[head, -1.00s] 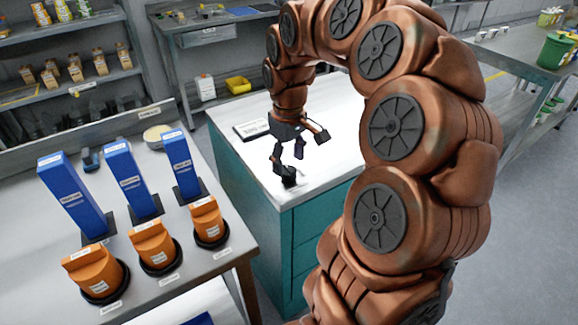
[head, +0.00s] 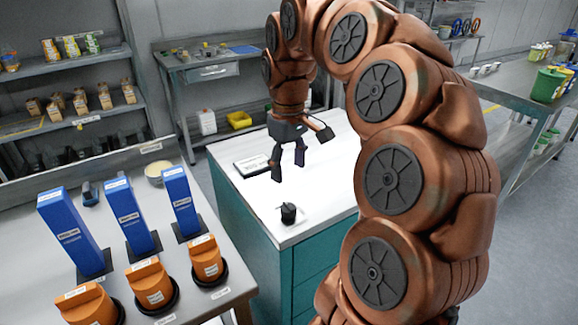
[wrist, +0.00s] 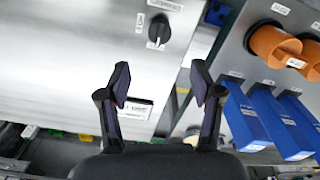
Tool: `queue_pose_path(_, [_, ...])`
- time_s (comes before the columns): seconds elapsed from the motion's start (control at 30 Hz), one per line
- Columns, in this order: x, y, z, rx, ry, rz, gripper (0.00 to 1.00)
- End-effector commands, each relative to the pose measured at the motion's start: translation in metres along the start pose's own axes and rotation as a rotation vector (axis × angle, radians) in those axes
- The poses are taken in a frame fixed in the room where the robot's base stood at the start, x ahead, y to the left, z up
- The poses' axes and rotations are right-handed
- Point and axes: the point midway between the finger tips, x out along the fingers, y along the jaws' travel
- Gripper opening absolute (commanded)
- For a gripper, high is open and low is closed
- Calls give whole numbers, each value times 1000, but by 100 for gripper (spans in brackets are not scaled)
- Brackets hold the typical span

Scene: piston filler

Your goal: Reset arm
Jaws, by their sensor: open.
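My gripper (head: 288,170) hangs from my copper-coloured arm above the white top of the teal cabinet (head: 318,194). Its two dark fingers are spread, with nothing between them. A small black knob (head: 288,213) stands on the white top near its front corner, apart from the fingers. In the wrist view the open gripper (wrist: 161,82) has the black knob (wrist: 158,32) ahead of the fingertips, with small labels around it. A labelled plate (head: 252,163) lies on the white top, to the left of the gripper in the head view.
A metal table (head: 225,293) at the left holds several blue labelled blocks (head: 182,200) and orange knobs (head: 150,285) on black bases. Shelves with jars (head: 82,106) stand behind. A bench with a yellow tray (head: 239,120) is at the back. Grey floor is clear at the right.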

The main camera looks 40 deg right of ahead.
Motion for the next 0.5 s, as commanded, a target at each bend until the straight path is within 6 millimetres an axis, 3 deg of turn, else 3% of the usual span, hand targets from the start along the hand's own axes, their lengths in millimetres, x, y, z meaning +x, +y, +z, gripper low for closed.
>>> queue_pose_path(0.33, [-1,-2,0,-2,0,0,65])
queue_pose_path(0.5, [-8,-34,8,-23,-8,-1,65])
